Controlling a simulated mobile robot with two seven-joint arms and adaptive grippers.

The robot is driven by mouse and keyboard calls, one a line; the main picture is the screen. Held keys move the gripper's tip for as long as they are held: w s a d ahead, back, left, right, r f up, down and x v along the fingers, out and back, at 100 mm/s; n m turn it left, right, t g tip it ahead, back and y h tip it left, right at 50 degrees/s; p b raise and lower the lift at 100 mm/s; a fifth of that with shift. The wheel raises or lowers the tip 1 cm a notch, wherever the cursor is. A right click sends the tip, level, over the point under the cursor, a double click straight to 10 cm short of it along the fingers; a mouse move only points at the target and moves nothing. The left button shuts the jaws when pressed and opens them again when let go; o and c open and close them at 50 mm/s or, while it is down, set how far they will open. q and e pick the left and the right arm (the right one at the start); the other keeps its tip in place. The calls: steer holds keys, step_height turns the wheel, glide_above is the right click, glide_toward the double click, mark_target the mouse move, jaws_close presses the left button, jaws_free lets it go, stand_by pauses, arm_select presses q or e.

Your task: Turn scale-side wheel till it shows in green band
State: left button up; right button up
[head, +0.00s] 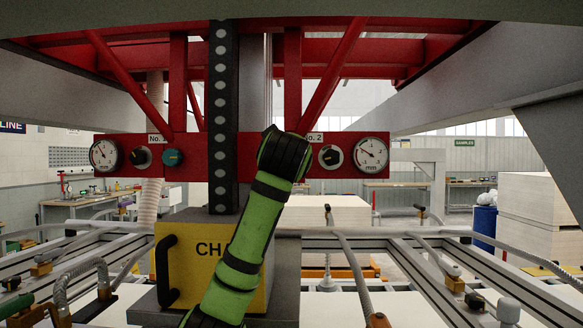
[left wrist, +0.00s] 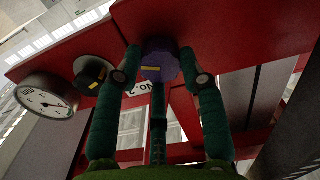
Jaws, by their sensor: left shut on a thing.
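A purple wheel (left wrist: 158,62) with a yellow mark sits between the green fingers of my left gripper (left wrist: 160,72) in the left wrist view; the gripper is shut on it. In the head view my green left arm hides this wheel and the fingers. Beside it is a black wheel with a pale rim and yellow mark (head: 330,157), also in the left wrist view (left wrist: 92,74), apart from the fingers. A round white gauge marked mm (head: 372,154) is right of that, also in the left wrist view (left wrist: 47,100). Its needle points up-left in the head view; no green band is clear.
On the same red beam (head: 230,157), at the left, are another gauge (head: 104,155), a black wheel (head: 142,157) and a teal wheel (head: 173,157). A yellow box (head: 195,262) stands below. Hoses and rails flank it.

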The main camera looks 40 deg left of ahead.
arm_select(q)
steer(key=shift+s+r+n+b, duration=0.1)
steer(key=shift+r+n+b, duration=0.15)
steer(key=shift+n, duration=0.3)
steer(key=shift+s+r+n+b, duration=0.1)
steer(key=shift+n+b, duration=0.1)
steer(key=shift+n, duration=0.35)
steer(key=shift+r, duration=0.1)
steer(key=o, duration=1.1)
steer(key=shift+a, duration=0.1)
steer(key=shift+o, duration=0.2)
steer(key=shift+w+f, duration=0.15)
steer(key=shift+f, duration=0.1)
steer(key=v, duration=1.2)
